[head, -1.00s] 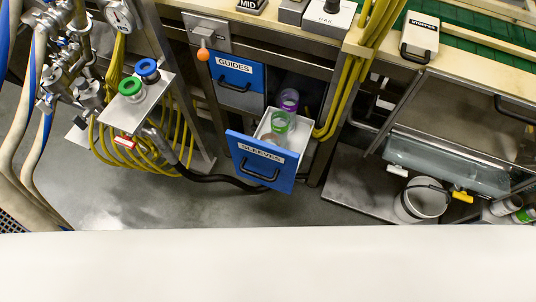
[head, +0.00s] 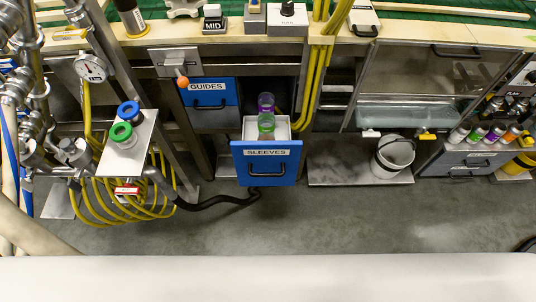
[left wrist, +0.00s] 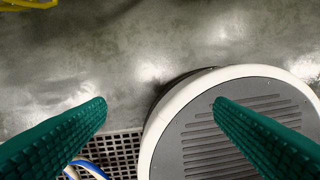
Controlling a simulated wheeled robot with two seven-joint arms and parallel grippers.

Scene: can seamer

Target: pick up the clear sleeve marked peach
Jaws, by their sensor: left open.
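In the head view the blue-fronted drawer labelled SLEEVES (head: 268,172) stands open. I cannot make out a sleeve marked peach; the tall drawer front hides the front part of the drawer's inside. My left gripper (left wrist: 160,104) shows in the left wrist view, its two green ridged fingers wide apart with nothing between them, over the floor and away from the sleeves. My right gripper is not in view.
The shut GUIDES drawer (head: 208,103) is left of the open one. A plate with a green and a blue ring (head: 128,142) and coiled yellow hoses (head: 120,207) stand at the left. A white bucket (head: 392,157) is at the right. The floor before the drawer is mostly clear.

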